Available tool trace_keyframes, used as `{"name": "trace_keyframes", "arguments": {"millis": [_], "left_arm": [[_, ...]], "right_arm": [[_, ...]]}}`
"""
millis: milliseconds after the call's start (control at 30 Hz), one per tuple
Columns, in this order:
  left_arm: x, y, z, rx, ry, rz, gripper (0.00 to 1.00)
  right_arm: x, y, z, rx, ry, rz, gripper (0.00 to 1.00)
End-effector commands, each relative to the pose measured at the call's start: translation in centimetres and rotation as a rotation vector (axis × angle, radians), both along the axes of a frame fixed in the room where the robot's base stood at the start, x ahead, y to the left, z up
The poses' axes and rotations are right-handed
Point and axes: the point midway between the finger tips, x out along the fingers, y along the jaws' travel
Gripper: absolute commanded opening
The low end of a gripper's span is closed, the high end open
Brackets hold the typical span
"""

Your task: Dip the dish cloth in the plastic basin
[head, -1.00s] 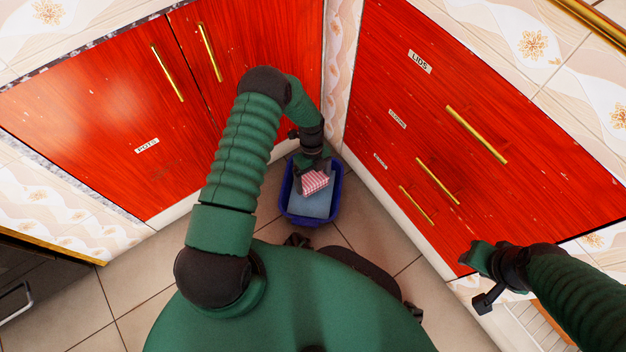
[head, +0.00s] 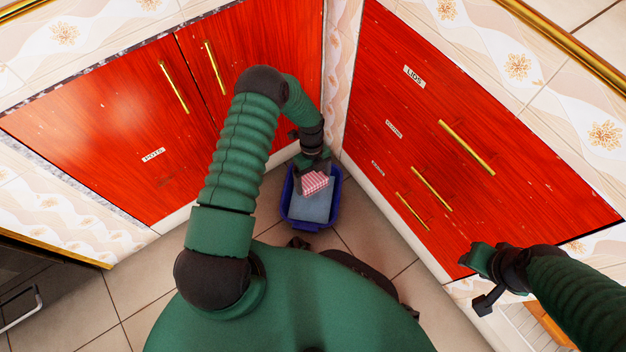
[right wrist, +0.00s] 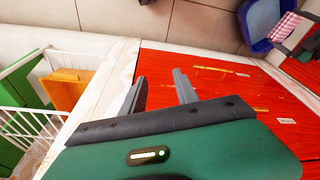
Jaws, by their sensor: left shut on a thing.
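The dish cloth (head: 314,183) is a folded red-and-white checked piece. My left gripper (head: 311,170) is shut on it and holds it over the blue plastic basin (head: 288,212). The basin stands on the floor in the corner between the cabinets and has a grey-blue inside. I cannot tell whether the cloth touches the inside of the basin. In the right wrist view the cloth (right wrist: 286,26) and basin (right wrist: 247,28) show at the top right. My right gripper (right wrist: 158,82) is open and empty, with its fingers apart in front of the red cabinet.
Red cabinets labelled POTS (head: 153,155) and LIDS (head: 414,76) with gold handles stand on both sides of the basin. A white rack (right wrist: 30,125) with an orange board (right wrist: 66,90) shows in the right wrist view. The tiled floor (head: 140,290) is bare at lower left.

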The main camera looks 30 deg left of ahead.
Motion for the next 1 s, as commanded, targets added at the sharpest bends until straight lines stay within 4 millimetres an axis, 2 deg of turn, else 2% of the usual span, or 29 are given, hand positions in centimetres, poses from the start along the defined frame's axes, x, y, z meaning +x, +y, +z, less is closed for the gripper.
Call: {"name": "trace_keyframes", "arguments": {"millis": [533, 900, 1000], "left_arm": [[0.0, 0.0, 0.1, 0.000, 0.000, 0.000, 0.58], [0.0, 0.0, 4.1, -0.001, 0.000, 0.000, 0.58], [0.0, 0.0, 4.2, -0.001, 0.000, 0.000, 0.58]], "right_arm": [[0.0, 0.0, 0.1, 0.000, 0.000, 0.000, 0.36], [0.0, 0.0, 3.7, 0.000, 0.000, 0.000, 0.36], [0.0, 0.0, 3.7, 0.000, 0.000, 0.000, 0.36]]}}
